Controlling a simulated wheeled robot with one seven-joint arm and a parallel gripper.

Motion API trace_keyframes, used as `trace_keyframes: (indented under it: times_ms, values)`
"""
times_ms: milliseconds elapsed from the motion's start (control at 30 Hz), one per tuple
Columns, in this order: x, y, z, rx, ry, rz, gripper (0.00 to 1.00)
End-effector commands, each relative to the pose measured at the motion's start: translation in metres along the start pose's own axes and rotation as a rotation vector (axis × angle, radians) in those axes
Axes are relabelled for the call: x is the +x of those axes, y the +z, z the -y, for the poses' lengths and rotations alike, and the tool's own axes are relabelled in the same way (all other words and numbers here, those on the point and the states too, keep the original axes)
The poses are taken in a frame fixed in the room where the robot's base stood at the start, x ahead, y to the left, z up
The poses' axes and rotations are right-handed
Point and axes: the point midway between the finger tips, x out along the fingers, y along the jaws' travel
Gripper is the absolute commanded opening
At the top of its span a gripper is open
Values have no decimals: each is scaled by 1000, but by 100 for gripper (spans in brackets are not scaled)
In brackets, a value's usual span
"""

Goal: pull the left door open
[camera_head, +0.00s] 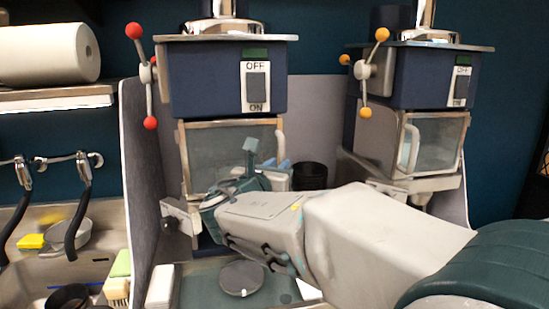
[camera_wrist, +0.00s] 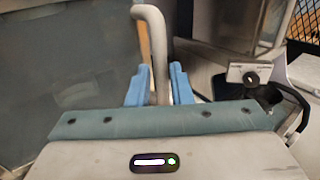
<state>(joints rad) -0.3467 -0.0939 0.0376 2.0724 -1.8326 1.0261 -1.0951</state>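The left machine's door (camera_head: 226,150) is a metal-framed glass panel below the OFF/ON switch. It looks shut or nearly shut in the head view. Its pale bar handle (camera_head: 281,140) is on the door's right side. In the wrist view the handle (camera_wrist: 159,55) runs down between the two blue fingers of my gripper (camera_wrist: 160,84). The fingers lie close on both sides of the bar with hardly any gap, so my gripper appears shut on it. In the head view my arm hides the lower right of the door and most of the fingers.
A second machine (camera_head: 425,85) with its own glass door (camera_head: 437,142) stands at the right. A grey partition (camera_head: 146,170) stands left of the left machine. A sink with a bowl (camera_head: 68,236) and a sponge (camera_head: 31,241) is at the far left. A dark round object (camera_head: 241,277) lies below.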

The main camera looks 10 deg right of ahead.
Motion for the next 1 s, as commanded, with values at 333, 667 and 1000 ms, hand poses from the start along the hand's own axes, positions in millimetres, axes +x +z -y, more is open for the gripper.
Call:
trace_keyframes:
  times_ms: [333, 667, 1000]
  values:
    - [30, 0, 0, 0, 0, 0, 19]
    - [30, 0, 0, 0, -1, 0, 0]
    - [26, 0, 6, 2, -34, -1, 0]
